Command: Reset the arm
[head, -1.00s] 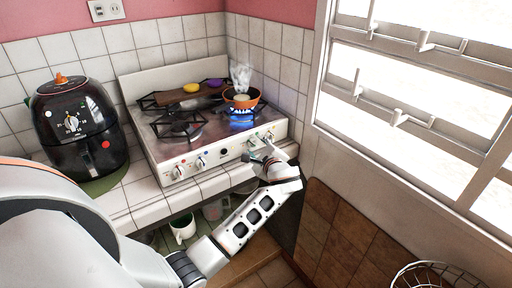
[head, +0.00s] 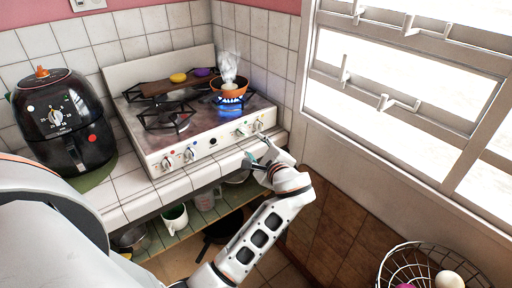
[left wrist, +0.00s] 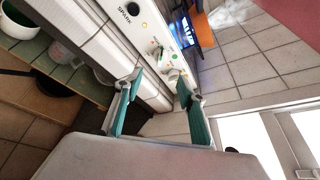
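My left gripper (head: 254,161) is in front of the stove's right front edge, close to the control knobs. In the left wrist view its teal fingers (left wrist: 161,77) are spread apart with nothing held between them. A stove knob (left wrist: 172,70) shows just past the fingertips, and I see no grip on it. The white stove (head: 205,146) has several knobs along its front, and a blue flame (head: 232,99) burns under an orange pan (head: 229,90). My right gripper is not in view.
A black air fryer (head: 62,120) stands left on the tiled counter. A green shelf (head: 205,218) below holds a mug (head: 174,218) and a dark pan (head: 222,228). A wire basket (head: 385,270) is at the lower right. The window (head: 400,85) fills the right side.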

